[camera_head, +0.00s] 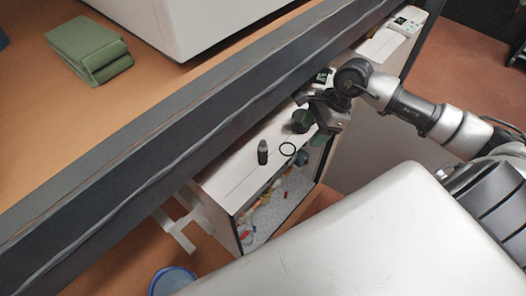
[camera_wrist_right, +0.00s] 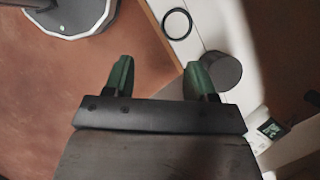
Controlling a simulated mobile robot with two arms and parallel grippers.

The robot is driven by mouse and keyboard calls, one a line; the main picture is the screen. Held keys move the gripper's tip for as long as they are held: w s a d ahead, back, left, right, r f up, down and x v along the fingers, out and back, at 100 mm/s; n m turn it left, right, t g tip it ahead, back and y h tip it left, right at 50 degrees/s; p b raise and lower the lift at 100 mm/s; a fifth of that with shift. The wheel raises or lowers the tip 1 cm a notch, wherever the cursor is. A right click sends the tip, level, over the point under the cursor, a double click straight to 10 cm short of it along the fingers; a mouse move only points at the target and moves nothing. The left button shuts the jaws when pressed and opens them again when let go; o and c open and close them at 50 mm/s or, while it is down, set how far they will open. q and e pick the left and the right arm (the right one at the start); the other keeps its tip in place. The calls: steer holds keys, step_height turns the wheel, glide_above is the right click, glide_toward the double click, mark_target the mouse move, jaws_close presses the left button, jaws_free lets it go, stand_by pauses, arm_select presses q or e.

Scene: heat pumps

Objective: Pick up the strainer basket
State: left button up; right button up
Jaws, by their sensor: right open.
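The strainer basket appears to be the dark grey mesh-like cylinder (camera_wrist_right: 224,72) beside my right fingers in the right wrist view. In the head view it seems to be the dark round piece (camera_head: 299,122) on the white top of the unit. My right gripper (camera_wrist_right: 160,78) is open, with two green fingertips apart and nothing between them. The cylinder lies just outside the right-hand finger, which partly covers it; I cannot tell whether they touch. In the head view my right gripper (camera_head: 318,137) hangs over the unit's far end. My left gripper is not in view.
A black ring (camera_head: 287,148) and a small dark bottle (camera_head: 262,152) stand on the white unit (camera_head: 236,168), whose open front shows pipes. A dark rail (camera_head: 180,135) runs alongside. A device with a screen (camera_head: 407,20) is at the far end. Green folded cloth (camera_head: 88,48) lies upper left.

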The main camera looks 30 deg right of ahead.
mark_target(264, 141)
steer(key=w+a+p, duration=0.1)
steer(key=a, duration=0.3)
steer(key=w+a+f+p, duration=0.1)
steer(key=a, duration=0.3)
steer(key=w+a+p, duration=0.1)
steer(key=a, duration=0.3)
steer(key=shift+w+f, duration=0.3)
steer(key=shift+f, duration=0.6)
steer(key=c, duration=1)
steer(key=shift+r, duration=0.1)
